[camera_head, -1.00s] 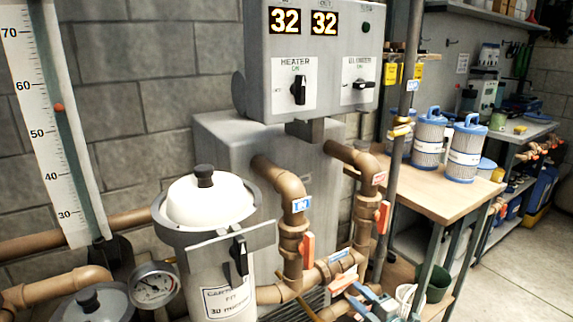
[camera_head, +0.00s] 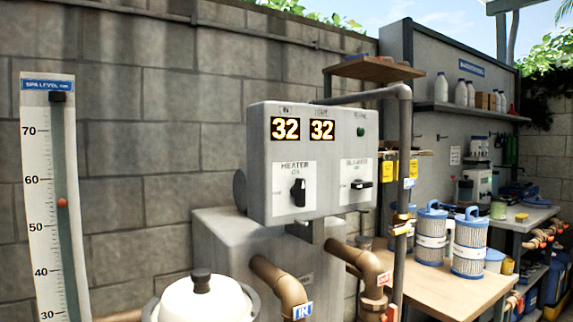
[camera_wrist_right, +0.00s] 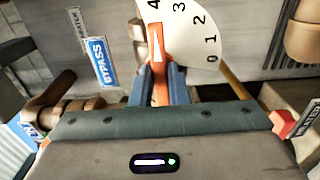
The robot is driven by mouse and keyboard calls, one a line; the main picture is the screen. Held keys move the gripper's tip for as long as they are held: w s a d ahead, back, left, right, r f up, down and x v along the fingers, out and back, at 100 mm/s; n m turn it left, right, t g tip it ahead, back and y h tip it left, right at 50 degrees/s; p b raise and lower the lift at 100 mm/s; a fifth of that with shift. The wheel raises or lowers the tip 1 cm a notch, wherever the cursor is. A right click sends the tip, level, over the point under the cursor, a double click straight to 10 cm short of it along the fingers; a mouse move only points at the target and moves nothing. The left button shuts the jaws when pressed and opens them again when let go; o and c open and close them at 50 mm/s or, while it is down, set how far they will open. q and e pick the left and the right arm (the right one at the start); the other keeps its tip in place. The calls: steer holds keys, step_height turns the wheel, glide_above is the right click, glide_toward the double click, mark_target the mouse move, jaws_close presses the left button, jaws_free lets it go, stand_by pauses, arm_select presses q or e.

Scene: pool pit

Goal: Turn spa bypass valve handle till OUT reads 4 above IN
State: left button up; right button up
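In the right wrist view, the orange bypass valve handle (camera_wrist_right: 157,45) with a white pointer stands in front of a white dial plate (camera_wrist_right: 194,42) marked 0 to 4. The pointer is near the 4. My right gripper (camera_wrist_right: 160,80) has its blue fingers on both sides of the handle, apparently closed on it. A blue BYPASS label (camera_wrist_right: 97,60) is left of the dial. The head view shows neither gripper; my left gripper is in no frame.
The heater knob (camera_head: 298,192) and blower knob (camera_head: 361,185) sit on the box front. Copper pipes (camera_head: 283,282) run below it. A level gauge (camera_head: 50,200) stands at left. A wooden bench (camera_head: 440,290) with blue-capped filter cartridges (camera_head: 469,245) is at right.

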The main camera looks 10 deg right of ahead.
jaws_close()
steer(key=m+p, duration=0.4)
steer(key=shift+m+p, duration=0.3)
steer(key=shift+p, duration=0.1)
steer(key=o, duration=0.6)
jaws_free()
steer(key=shift+o, duration=0.2)
steer(key=v, duration=0.7)
